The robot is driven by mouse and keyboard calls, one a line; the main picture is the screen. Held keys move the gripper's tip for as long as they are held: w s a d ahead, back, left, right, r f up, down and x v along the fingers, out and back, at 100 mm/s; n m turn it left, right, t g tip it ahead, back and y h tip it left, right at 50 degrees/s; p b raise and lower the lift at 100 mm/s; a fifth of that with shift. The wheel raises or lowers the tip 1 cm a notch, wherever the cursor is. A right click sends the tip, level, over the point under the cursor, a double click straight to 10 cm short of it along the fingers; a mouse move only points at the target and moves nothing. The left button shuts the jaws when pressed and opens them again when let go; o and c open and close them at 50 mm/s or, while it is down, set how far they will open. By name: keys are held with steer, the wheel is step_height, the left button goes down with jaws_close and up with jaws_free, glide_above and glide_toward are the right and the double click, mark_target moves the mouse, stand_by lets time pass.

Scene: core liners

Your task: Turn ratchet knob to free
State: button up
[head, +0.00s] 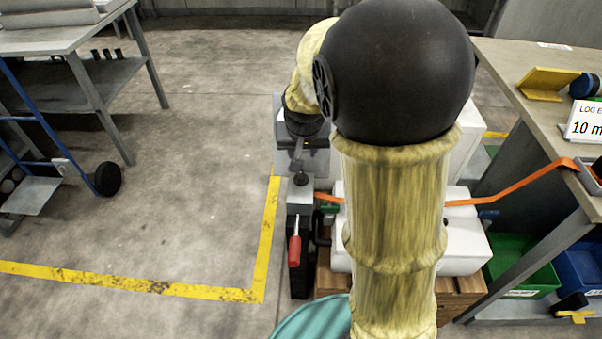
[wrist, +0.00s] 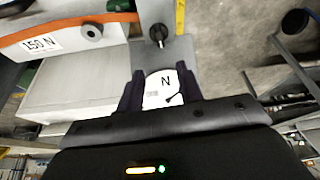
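A black knob (head: 300,179) sits on top of a grey block (head: 300,200) in the head view. In the wrist view a black knob (wrist: 158,35) stands on a grey plate, beyond my fingertips and apart from them. I cannot read its setting. My gripper (wrist: 160,76) is open, its two dark fingers spread. A white dial (wrist: 160,82) marked N, with a dark needle, shows between the fingers; I cannot tell whether they touch it. In the head view my arm hides much of the device, and the fingertips are not clear.
An orange strap (head: 520,183) runs from the device to the right-hand bench (head: 510,75). A red handle (head: 294,251) stands below the knob. Green (head: 535,280) and blue bins sit under the bench. The floor left of the yellow line (head: 150,285) is mostly clear.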

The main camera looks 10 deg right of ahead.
mark_target(301, 175)
steer(key=b+x, duration=0.4)
steer(key=x, duration=1)
steer(key=shift+f, duration=0.4)
steer(key=shift+r, duration=0.1)
jaws_close()
